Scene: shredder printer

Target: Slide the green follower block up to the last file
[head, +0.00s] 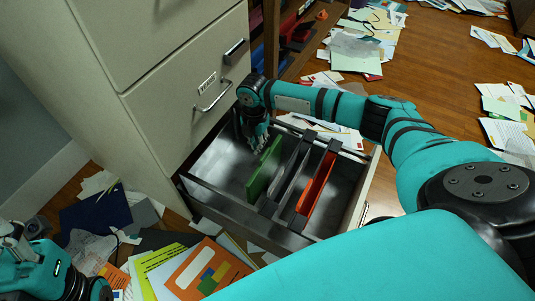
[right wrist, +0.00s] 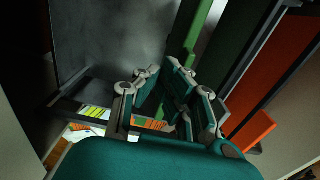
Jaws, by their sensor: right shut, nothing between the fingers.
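The green follower block (head: 263,168) stands upright across the open file drawer (head: 225,205). To its right are a thin dark-framed divider (head: 287,172) and an orange-red file (head: 317,184), with a gap between block and divider. My right gripper (head: 257,142) is shut and empty, low in the drawer at the block's far end, on its left side. In the right wrist view the closed fingers (right wrist: 163,90) are close beside the green block (right wrist: 192,35); I cannot tell whether they touch. My left gripper (head: 25,258) is at the lower left, its fingers unclear.
The filing cabinet (head: 170,75) rises behind the drawer's left end. Papers and folders (head: 200,270) litter the floor in front, with more papers (head: 510,115) at the right. A shelf (head: 295,60) stands behind. The drawer floor left of the block is bare.

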